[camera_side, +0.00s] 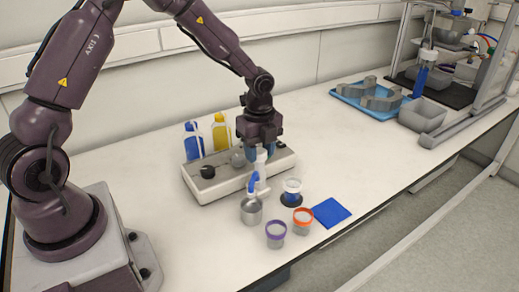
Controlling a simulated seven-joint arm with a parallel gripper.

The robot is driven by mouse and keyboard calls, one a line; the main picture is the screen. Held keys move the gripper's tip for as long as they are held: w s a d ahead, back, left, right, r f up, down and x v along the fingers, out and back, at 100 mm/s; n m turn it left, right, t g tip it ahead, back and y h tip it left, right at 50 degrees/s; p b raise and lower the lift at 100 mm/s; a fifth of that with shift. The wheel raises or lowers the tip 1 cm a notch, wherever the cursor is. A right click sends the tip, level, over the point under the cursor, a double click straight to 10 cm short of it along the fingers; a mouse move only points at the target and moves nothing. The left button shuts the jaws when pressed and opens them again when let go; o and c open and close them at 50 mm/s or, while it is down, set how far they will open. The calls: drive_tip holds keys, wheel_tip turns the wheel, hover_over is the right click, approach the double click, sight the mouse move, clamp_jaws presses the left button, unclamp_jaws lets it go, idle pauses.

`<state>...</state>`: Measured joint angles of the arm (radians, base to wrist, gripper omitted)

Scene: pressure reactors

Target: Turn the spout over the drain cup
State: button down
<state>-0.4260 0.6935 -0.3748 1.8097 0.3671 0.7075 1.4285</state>
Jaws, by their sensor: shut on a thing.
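The spout (253,182) is a short blue curved tube beside a white upright part (261,162) at the front of a white bench unit (218,188). My gripper (259,156) points down over the unit and is shut at the top of that white part; its fingers are small and partly hidden. A grey metal cup (251,213) stands just below the blue spout, whose lower end shows at its rim. A clear cup (292,186) with blue in it stands on a dark round base to the right. I cannot tell which is the drain cup.
A purple-rimmed cup (276,237), an orange-rimmed cup (303,223) and a blue cloth (331,212) lie near the front edge. Blue (194,140) and yellow (220,134) bottles stand behind. A blue tray (368,95) is at the back right. The mid-right bench is clear.

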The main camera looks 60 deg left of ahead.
drive_tip(key=shift+r, duration=0.1)
drive_tip(key=c, duration=0.6)
unclamp_jaws()
drive_tip(key=shift+c, duration=0.2)
wheel_tip(320, 180, up, 13)
